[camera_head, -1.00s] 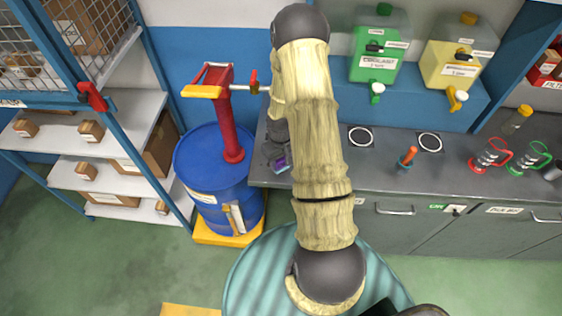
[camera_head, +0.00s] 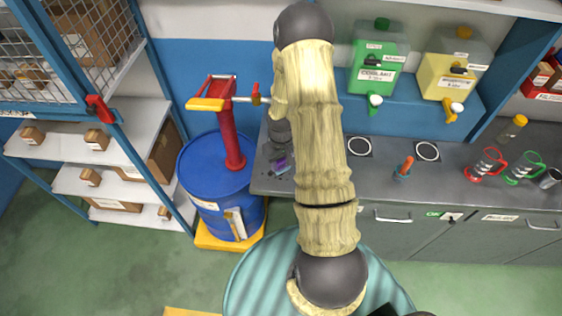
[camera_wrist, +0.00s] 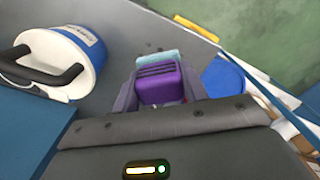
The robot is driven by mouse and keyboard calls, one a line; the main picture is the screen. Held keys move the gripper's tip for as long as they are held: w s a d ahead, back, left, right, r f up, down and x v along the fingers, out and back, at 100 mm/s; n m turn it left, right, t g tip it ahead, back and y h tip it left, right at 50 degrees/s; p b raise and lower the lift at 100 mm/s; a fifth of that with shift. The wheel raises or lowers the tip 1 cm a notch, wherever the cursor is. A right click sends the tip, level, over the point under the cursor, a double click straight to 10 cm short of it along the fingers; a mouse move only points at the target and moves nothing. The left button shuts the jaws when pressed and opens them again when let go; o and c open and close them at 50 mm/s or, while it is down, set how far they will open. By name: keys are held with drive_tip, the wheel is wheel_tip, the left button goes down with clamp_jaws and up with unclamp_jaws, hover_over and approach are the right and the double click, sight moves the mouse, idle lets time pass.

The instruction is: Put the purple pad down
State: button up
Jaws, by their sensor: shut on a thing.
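The purple pad (camera_wrist: 160,84) sits between the fingers of my gripper (camera_wrist: 158,92) in the wrist view, with dark ribs on its top and a pale teal strip at its far edge. My gripper is shut on it. In the head view only a small purple patch of the pad (camera_head: 281,165) shows, at the left end of the grey counter (camera_head: 380,180). My arm hides much of the area around it. I cannot tell whether the pad touches the counter.
A blue drum (camera_head: 208,175) with a red pump (camera_head: 230,140) stands just left of the counter. A white and blue bucket (camera_wrist: 70,55) with a black handle is left of the pad in the wrist view. Red and green-handled jugs stand at the counter's right.

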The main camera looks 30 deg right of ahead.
drive_tip(key=shift+w+a+f, duration=0.1)
drive_tip(key=shift+a+f, duration=0.05)
drive_tip(key=shift+a, duration=0.1)
drive_tip(key=w+a+f+b, duration=0.1)
drive_tip(key=a+f+b, duration=0.1)
drive_tip(key=a+b, duration=0.2)
drive_tip(key=w+a+f+b, duration=0.2)
drive_tip(key=a+b, duration=0.2)
drive_tip(key=a, duration=0.4)
drive_tip(key=shift+f+m, duration=0.35)
drive_tip(key=shift+m, duration=0.05)
